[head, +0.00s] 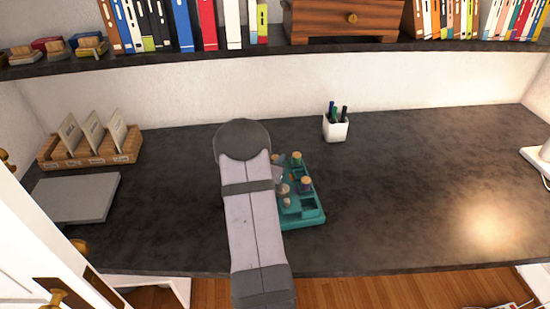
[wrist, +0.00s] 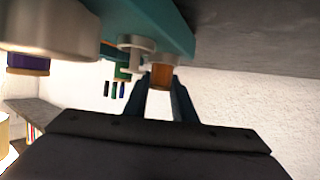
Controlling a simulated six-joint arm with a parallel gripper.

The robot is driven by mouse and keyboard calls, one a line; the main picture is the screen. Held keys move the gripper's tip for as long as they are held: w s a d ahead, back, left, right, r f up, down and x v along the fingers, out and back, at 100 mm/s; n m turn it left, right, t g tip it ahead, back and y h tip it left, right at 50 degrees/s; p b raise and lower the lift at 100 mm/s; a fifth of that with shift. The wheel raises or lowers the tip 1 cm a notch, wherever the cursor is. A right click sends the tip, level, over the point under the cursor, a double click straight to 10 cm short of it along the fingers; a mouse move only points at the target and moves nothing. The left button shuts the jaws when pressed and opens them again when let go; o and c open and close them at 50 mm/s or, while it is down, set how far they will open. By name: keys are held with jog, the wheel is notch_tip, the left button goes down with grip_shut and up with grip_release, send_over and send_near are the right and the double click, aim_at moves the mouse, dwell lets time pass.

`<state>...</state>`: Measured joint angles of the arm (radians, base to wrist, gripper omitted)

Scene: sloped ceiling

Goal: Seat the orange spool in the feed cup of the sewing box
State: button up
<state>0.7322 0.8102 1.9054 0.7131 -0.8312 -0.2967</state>
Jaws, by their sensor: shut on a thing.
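The teal sewing box (head: 313,216) stands on the dark desk, partly hidden behind my arm. Several wooden-topped spools stand in it, including a purple one (head: 305,185) and a green one (head: 297,158). In the wrist view, which looks upside down, my gripper (wrist: 161,80) is shut on the orange spool (wrist: 160,76), close beside the teal box (wrist: 180,20). A pale round piece meets the spool's end, and a pale cylinder (wrist: 137,44) is next to it. I cannot tell whether the spool touches a cup. My arm hides the spool in the head view.
A white pen cup (head: 336,128) stands behind the box. A wooden card rack (head: 95,160) and a flat grey slab (head: 75,197) are at the left. A shelf (head: 270,52) with books runs above. The desk right of the box is clear.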

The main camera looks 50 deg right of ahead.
jog(key=shift+f, duration=0.1)
jog(key=shift+f, duration=0.1)
jog(key=o, duration=1)
jog(key=shift+r, duration=0.3)
jog(key=b+v, duration=0.1)
jog(key=v, duration=1.1)
